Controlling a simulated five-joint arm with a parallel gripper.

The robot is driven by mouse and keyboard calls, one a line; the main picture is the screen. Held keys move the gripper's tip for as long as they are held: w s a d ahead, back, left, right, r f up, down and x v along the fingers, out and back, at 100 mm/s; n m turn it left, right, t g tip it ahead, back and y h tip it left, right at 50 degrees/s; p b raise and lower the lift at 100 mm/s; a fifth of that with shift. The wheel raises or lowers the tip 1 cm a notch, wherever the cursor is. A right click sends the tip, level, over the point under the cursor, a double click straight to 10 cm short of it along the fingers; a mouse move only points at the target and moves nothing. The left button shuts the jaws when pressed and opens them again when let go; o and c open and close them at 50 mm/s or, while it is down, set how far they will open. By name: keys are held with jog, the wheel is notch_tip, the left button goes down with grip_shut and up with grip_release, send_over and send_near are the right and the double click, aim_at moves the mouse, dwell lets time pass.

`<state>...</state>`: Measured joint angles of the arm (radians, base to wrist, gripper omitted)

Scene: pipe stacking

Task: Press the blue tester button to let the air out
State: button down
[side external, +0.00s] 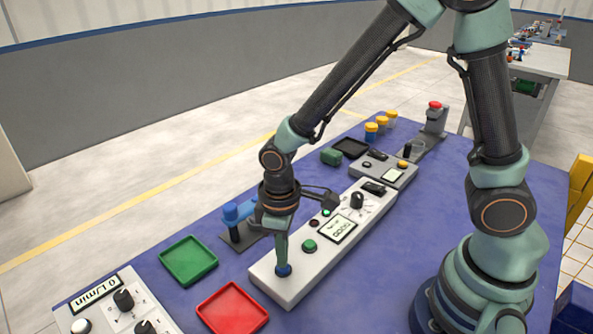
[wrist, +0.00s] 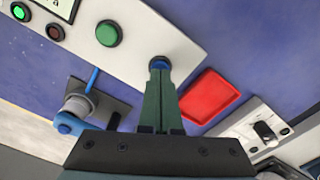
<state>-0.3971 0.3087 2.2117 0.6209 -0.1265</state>
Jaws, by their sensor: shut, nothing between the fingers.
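The white tester panel (side external: 323,246) lies on the blue table and carries a display, knobs and buttons. The blue button (side external: 284,270) is at the panel's near end. My gripper (side external: 282,262) points down with its fingertips at the blue button, covering part of it. In the wrist view my gripper (wrist: 160,75) is shut and empty, its tips at the blue button (wrist: 159,62). I cannot tell how far the button is pressed. The green button (side external: 309,246) is farther along the panel; it also shows in the wrist view (wrist: 109,33).
A green tray (side external: 189,261) and a red tray (side external: 233,308) lie left of and in front of the panel. A blue pipe fixture (side external: 237,216) stands behind it. A flow meter box (side external: 118,303) is at the near left.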

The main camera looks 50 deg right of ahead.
jog(key=shift+f, duration=0.65)
dwell(0.5)
jog(key=shift+r, duration=3.5)
jog(key=s+d+r+m+t, duration=0.2)
jog(key=d+r+m+t, duration=0.3)
jog(key=d+r, duration=0.8)
jog(key=shift+s+r+m+t, duration=0.25)
jog(key=shift+r+m+t, duration=0.1)
jog(key=shift+m, duration=0.15)
